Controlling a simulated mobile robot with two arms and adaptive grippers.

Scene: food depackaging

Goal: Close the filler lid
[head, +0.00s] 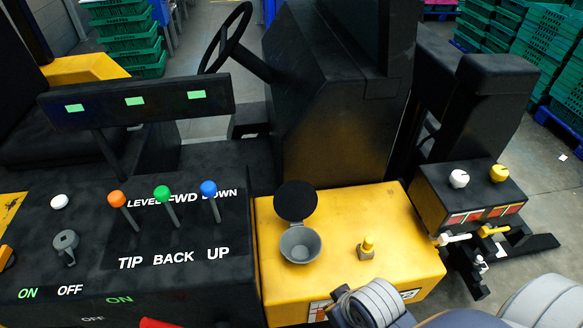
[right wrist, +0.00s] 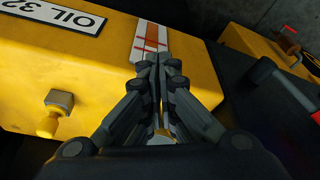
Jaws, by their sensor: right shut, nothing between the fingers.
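The filler cup (head: 301,244) is a grey round bowl on top of the yellow tank (head: 390,210) in the head view. Its round black lid (head: 295,200) stands open, tilted up behind the cup, so the cup's mouth is uncovered. My right gripper (right wrist: 156,62) is shut and empty in the right wrist view, with its fingers pointing toward an orange-and-white label on the tank. The filler cup and lid are not visible in that view. In the head view my right arm comes in at the bottom, right of the cup. My left gripper is not in view.
A yellow knob on a hex base (head: 367,247) stands right of the cup. A dark upright housing (head: 335,130) rises behind the lid. Left is a black console with orange (head: 117,199), green and blue levers. A box with white and yellow knobs (head: 478,195) stands right.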

